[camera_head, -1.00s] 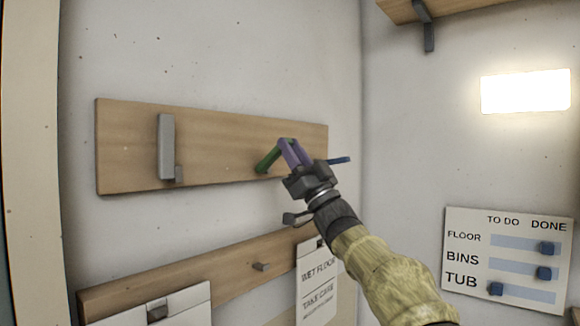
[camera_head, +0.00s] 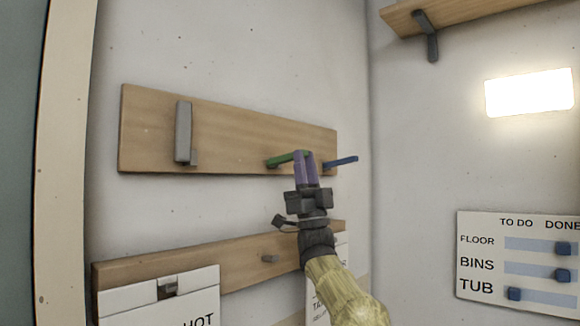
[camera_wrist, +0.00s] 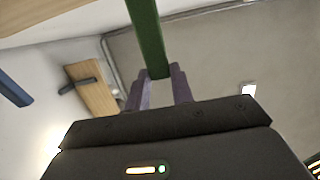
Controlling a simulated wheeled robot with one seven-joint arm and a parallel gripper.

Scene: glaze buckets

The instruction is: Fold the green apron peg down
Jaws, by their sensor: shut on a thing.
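The green peg (camera_head: 285,159) is on the upper wooden board, between a grey peg and a blue peg. It sticks out from the board roughly level, tilted slightly up toward its outer end. My gripper (camera_head: 305,156) has its purple fingers shut on the outer end of the green peg. In the wrist view the green peg (camera_wrist: 148,38) comes down from the top edge, its end between the two fingers (camera_wrist: 160,88).
The blue peg (camera_head: 341,162) sticks out close to the right of my gripper. The grey peg (camera_head: 183,132) stands upright at the left of the board (camera_head: 230,135). A lower rail (camera_head: 235,257) with hanging signs is below. A slider board (camera_head: 520,262) is on the right wall.

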